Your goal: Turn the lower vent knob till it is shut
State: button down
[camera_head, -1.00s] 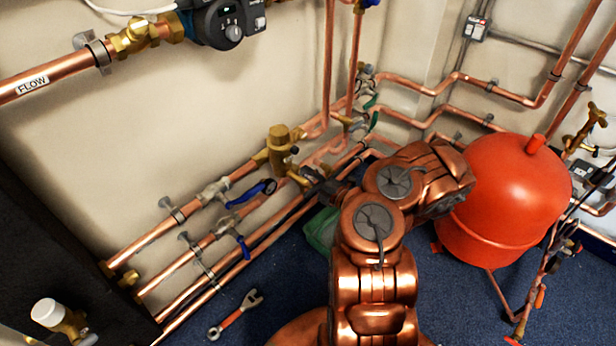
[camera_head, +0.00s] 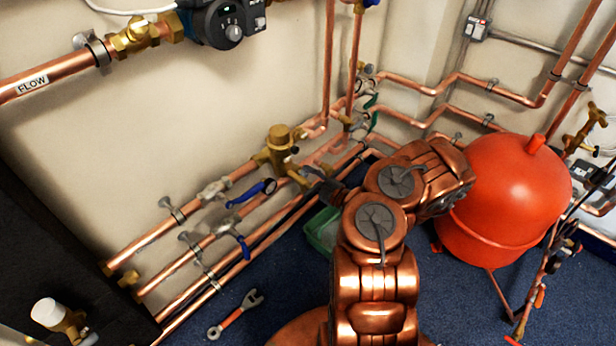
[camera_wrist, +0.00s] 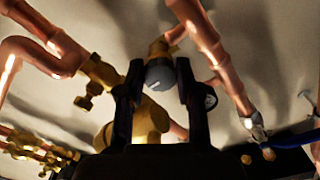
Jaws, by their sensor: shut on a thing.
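A grey round knob (camera_wrist: 159,75) sits at the end of a brass fitting in the wrist view. My gripper (camera_wrist: 158,82) has one black finger on each side of it and is shut on it. Which vent knob this is, and how far it is turned, I cannot tell. In the head view my gripper (camera_head: 316,176) is at the low pipes, just right of a brass valve body (camera_head: 279,150). The fingers are small and dark there, and the knob between them cannot be made out.
Copper pipes run close around my gripper. Blue-handled valves (camera_head: 252,192) are to its left. A green tray (camera_head: 320,232) lies below, behind my arm. A red tank (camera_head: 515,190) stands right of my arm. A wrench (camera_head: 236,314) lies on the blue floor.

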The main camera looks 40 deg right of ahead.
jog(key=shift+d+r, duration=0.1)
jog(key=c, duration=0.8)
grip_release()
jog(key=shift+o, duration=0.2)
jog(key=shift+s, duration=0.15)
jog(key=v, duration=1.1)
jog(key=shift+s, duration=0.4)
jog(key=shift+d, duration=0.1)
